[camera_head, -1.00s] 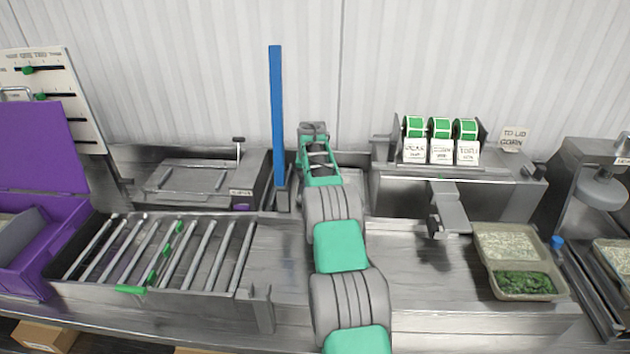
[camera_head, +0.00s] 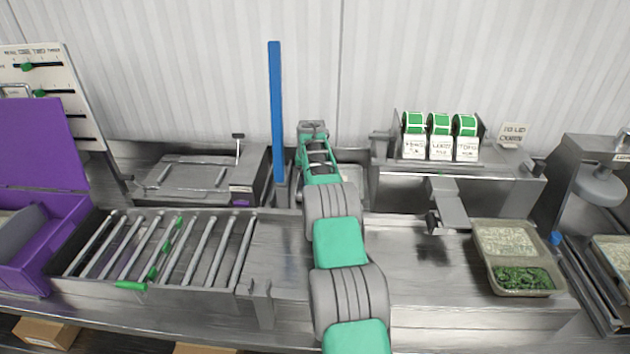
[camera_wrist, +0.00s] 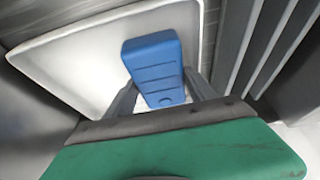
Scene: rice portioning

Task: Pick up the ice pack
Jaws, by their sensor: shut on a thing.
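The ice pack (camera_wrist: 155,68) is a blue ribbed block in the wrist view, between the two dark fingers of my gripper (camera_wrist: 160,95). The fingers are shut on its sides. Behind it lies a white tray (camera_wrist: 60,60) with a raised rim. Whether the pack still touches the tray cannot be told. In the head view my gripper (camera_head: 314,130) is at the back of the counter, just right of the blue post, and the ice pack is hidden there behind my arm.
A blue post (camera_head: 276,110) stands close left of my gripper. A label dispenser (camera_head: 440,140) with green rolls is to the right. A roller rack (camera_head: 160,250) and purple bin (camera_head: 40,240) are at left. A two-part food tray (camera_head: 480,258) sits at right. The counter (camera_head: 415,265) between is clear.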

